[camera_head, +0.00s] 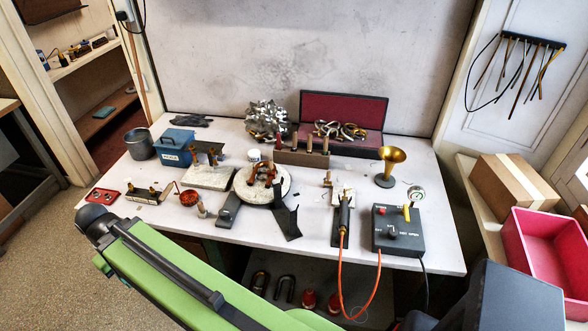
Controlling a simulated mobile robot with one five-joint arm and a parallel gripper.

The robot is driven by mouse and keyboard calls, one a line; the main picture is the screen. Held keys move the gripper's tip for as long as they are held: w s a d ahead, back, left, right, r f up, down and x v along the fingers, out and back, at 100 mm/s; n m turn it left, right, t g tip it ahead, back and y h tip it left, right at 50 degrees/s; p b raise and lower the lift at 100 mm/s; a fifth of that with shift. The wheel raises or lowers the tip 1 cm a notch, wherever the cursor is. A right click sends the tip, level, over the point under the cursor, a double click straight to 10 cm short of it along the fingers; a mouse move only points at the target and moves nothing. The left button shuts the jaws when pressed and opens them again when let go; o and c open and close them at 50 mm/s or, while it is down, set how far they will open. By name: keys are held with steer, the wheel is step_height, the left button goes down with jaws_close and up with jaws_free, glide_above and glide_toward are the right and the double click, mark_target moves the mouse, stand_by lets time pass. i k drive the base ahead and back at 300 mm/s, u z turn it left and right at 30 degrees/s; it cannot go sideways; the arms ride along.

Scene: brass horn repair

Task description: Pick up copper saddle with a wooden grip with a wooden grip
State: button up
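Small copper-coloured pieces (263,172) sit on a round white disc (280,193) in the middle of the white bench. One of them looks like the copper saddle, but they are too small and crowded for me to make out its wooden grip. A small piece with a wooden top (328,180) stands to the right of the disc. My green arm crosses the lower left in front of the bench. My gripper does not show in this view.
The bench (400,250) is crowded. A wooden block (303,158) with upright handles stands behind the disc. A dark control box (398,233), with an orange cable nearby, is at the right. A brass bell (391,160) stands behind it. A pink bin (548,250) lies beyond the bench.

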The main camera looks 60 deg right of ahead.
mark_target(270, 163)
steer(key=z, duration=0.1)
steer(key=i, duration=1)
steer(key=u, duration=0.05)
